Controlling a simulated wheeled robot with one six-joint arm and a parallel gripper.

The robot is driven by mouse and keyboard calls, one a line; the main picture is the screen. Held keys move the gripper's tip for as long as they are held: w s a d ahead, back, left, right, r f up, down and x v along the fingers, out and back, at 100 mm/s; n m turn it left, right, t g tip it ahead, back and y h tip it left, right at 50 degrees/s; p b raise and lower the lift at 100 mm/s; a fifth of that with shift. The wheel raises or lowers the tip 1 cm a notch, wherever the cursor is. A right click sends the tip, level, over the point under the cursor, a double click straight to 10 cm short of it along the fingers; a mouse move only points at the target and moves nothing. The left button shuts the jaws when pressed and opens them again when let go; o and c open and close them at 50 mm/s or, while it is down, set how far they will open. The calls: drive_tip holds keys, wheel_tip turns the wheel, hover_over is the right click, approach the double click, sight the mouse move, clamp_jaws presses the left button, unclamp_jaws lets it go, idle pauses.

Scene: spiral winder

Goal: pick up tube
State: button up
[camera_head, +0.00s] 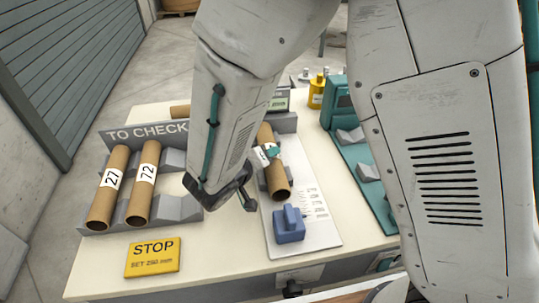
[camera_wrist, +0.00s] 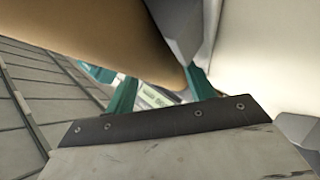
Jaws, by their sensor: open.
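A brown cardboard tube (camera_head: 277,181) with a white label lies on the pale measuring board (camera_head: 325,232), its near end close to a blue stop block (camera_head: 289,226). My gripper (camera_wrist: 160,92) is open, with its two teal fingers apart. In the head view, a teal part shows at this tube's label, while my arm hides most of the gripper. In the wrist view, a brown tube (camera_wrist: 90,35) crosses the upper left, very close, its end near the fingers. I cannot tell whether the fingers touch it.
Tubes marked 27 (camera_head: 108,187) and 72 (camera_head: 143,182) lie in the grey "TO CHECK" rack (camera_head: 122,134) at left. A yellow STOP sign (camera_head: 152,257) lies in front. A teal machine (camera_head: 372,185) and a yellow bottle (camera_head: 317,92) stand to the right and behind.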

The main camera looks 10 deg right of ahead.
drive_tip(key=shift+w+d+f, duration=0.25)
drive_tip(key=shift+w+d, duration=0.1)
drive_tip(key=shift+w, duration=0.1)
drive_tip(key=c, duration=0.9)
